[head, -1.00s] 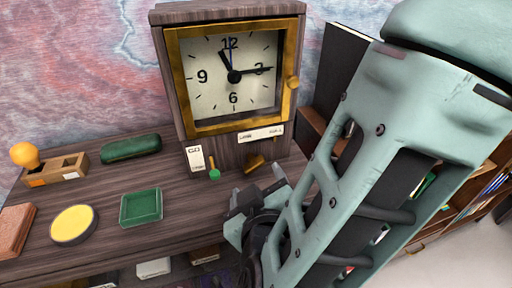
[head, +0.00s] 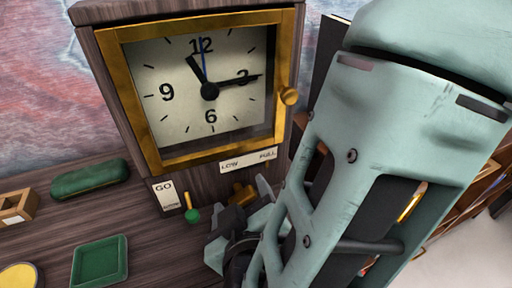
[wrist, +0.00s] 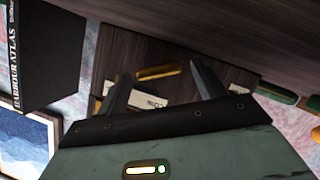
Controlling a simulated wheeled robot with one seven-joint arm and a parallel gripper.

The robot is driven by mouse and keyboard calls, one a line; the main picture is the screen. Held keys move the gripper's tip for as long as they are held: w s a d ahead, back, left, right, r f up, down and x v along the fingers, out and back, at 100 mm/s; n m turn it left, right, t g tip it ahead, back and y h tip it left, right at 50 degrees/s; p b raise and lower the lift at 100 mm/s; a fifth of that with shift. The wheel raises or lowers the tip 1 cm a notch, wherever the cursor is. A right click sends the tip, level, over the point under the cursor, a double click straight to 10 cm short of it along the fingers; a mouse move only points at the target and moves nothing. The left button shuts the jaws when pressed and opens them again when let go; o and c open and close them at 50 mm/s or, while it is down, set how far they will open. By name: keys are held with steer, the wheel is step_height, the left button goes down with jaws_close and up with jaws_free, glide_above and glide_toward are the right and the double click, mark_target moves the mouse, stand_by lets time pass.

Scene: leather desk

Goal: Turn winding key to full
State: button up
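The brass winding key (head: 243,194) sticks out low on the front of the wooden clock case, below the white LOW–FULL label (head: 248,160). It also shows as a brass bar (wrist: 160,71) in the wrist view, beyond and between my fingers. My gripper (head: 240,202) is just in front of the key, with its fingers spread on either side. In the wrist view my gripper (wrist: 163,84) is open and nothing is held. Whether a finger touches the key I cannot tell. The clock dial (head: 205,85) has black hands and a blue hand near 12.
A green-tipped lever (head: 191,214) by the GO plate (head: 165,195) stands close to the left of my gripper. A green tray (head: 99,262) and green case (head: 90,179) lie farther left. A black book (wrist: 42,55) stands beside the clock.

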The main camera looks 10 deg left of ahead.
steer(key=c, duration=1)
steer(key=shift+o, duration=0.2)
steer(key=shift+w+d+m+g+y+b, duration=0.1)
steer(key=shift+m+g+y+b, duration=0.2)
steer(key=shift+m+b, duration=0.25)
steer(key=shift+w+d+m+g+y+b, duration=0.1)
steer(key=shift+m+g+y+b, duration=0.2)
steer(key=shift+m+b, duration=0.25)
steer(key=shift+s+m+y, duration=0.1)
steer(key=shift+m+y, duration=0.2)
steer(key=shift+m, duration=0.3)
steer(key=o, duration=1)
steer(key=shift+c, duration=0.2)
